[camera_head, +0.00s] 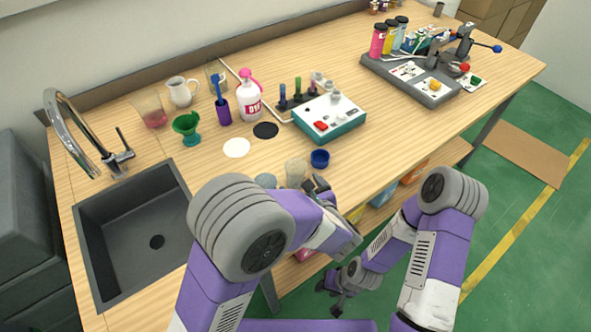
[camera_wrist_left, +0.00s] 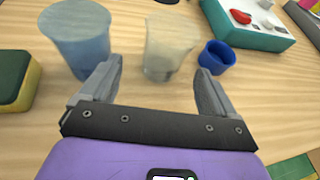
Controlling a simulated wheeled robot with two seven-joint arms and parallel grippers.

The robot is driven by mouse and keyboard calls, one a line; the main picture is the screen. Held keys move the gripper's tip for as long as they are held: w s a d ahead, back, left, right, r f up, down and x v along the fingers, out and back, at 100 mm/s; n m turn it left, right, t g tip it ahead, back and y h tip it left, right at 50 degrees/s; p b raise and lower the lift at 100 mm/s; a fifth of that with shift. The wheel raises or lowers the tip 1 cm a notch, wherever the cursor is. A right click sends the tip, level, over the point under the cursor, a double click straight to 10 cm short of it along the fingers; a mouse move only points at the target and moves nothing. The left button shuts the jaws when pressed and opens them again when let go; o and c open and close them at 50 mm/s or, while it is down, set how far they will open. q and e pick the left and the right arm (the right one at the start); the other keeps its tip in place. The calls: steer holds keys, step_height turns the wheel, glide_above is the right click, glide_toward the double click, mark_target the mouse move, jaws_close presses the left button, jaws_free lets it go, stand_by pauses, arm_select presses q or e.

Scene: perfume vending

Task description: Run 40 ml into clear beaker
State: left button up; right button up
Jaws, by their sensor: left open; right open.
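A clear beaker (camera_head: 296,172) with a faint pale yellow tint stands on the table near the front edge. In the left wrist view the clear beaker (camera_wrist_left: 170,45) is just ahead of and between the fingers. My left gripper (camera_head: 313,188) is open and empty, close to this beaker; in the wrist view the gripper (camera_wrist_left: 159,75) shows a gap on both sides of it. A bluish beaker (camera_wrist_left: 77,38) stands to its left and a small blue cup (camera_wrist_left: 217,57) to its right. My right gripper (camera_head: 335,291) is open and empty, low in front of the table.
A teal and white device (camera_head: 330,119) with a red button sits behind the blue cup. A grey station (camera_head: 418,80) with coloured bottles is at the back right. A sink (camera_head: 135,235) is at the left. A green funnel (camera_head: 187,127) and a pump bottle (camera_head: 249,97) stand farther back.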

mark_target(300, 182)
arm_select(q)
steer(key=x, duration=0.2)
steer(key=b+x, duration=0.1)
steer(key=x, duration=0.2)
steer(key=shift+w+d+f, duration=0.15)
steer(key=shift+w+f, duration=0.05)
steer(key=shift+f, duration=0.05)
steer(key=c, duration=1)
